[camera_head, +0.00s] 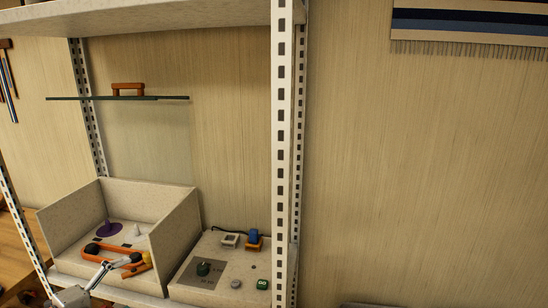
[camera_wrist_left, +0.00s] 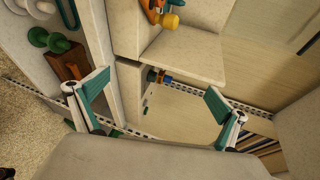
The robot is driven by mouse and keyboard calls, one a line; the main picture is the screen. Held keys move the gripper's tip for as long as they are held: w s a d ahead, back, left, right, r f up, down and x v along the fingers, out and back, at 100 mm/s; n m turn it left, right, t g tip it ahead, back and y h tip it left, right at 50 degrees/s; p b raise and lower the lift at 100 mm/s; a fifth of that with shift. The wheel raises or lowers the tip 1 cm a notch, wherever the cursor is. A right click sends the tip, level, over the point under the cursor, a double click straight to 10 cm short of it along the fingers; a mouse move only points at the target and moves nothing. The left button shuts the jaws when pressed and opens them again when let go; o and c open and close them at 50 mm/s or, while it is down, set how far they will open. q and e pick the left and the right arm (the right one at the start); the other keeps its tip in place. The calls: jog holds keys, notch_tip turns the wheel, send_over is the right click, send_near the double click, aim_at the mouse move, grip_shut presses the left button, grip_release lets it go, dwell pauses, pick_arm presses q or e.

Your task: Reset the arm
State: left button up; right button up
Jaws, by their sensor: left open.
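In the head view a small jointed orange arm (camera_head: 112,250) with black joints and a yellow end lies in an open-topped speckled box (camera_head: 173,240). A control block (camera_head: 218,290) to its right bears a dark green knob (camera_head: 203,268) on a grey plate, a grey button (camera_head: 236,284) and a green button marked GO (camera_head: 262,284). A grey and silver part, apparently my left gripper (camera_head: 72,296), shows at the lower left by the box front. In the left wrist view my left gripper (camera_wrist_left: 157,82) is open, its teal fingers wide apart with nothing held. My right gripper is not shown.
A purple piece (camera_head: 109,229) stands inside the box. A slotted upright post (camera_head: 281,150) bounds the shelf on the right.

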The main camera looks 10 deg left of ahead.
pick_arm(q)
jog(key=s+d+f+n+g+y, duration=0.3)
jog(key=s+d+f+n, duration=1.5)
jog(key=s+d+f, duration=0.5)
jog(key=shift+s+d+f+y, duration=0.15)
jog(key=shift+d+f+y, duration=0.3)
jog(key=shift+f, duration=0.2)
